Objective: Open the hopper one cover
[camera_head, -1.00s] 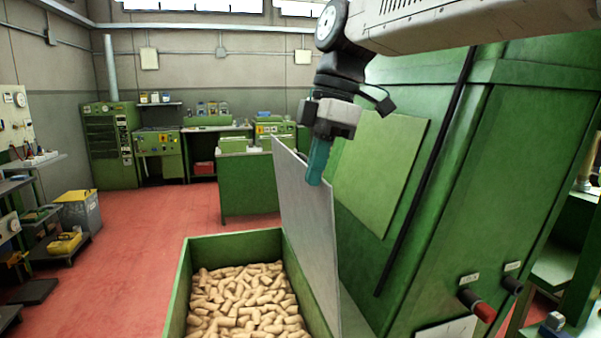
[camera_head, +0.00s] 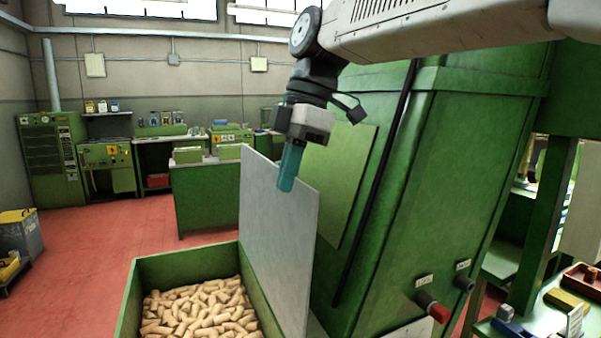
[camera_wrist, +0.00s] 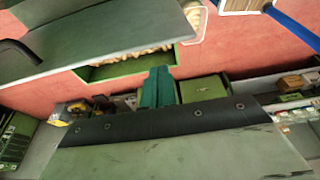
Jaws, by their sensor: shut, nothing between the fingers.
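The hopper (camera_head: 143,268) is a green open-topped bin full of corks, which show at the bottom of the head view. It also shows in the wrist view (camera_wrist: 105,72). A flat grey panel, seemingly its cover (camera_head: 275,235), stands steeply upright along the bin's right side, and the corks are uncovered. In the wrist view the fingers (camera_wrist: 158,87) show beside the bin.
A tall green machine (camera_head: 420,150) with a black rod (camera_head: 375,190) and a red-tipped knob (camera_head: 437,311) stands close on the right. Green benches (camera_head: 205,190) stand behind. A side table with small items is at lower right.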

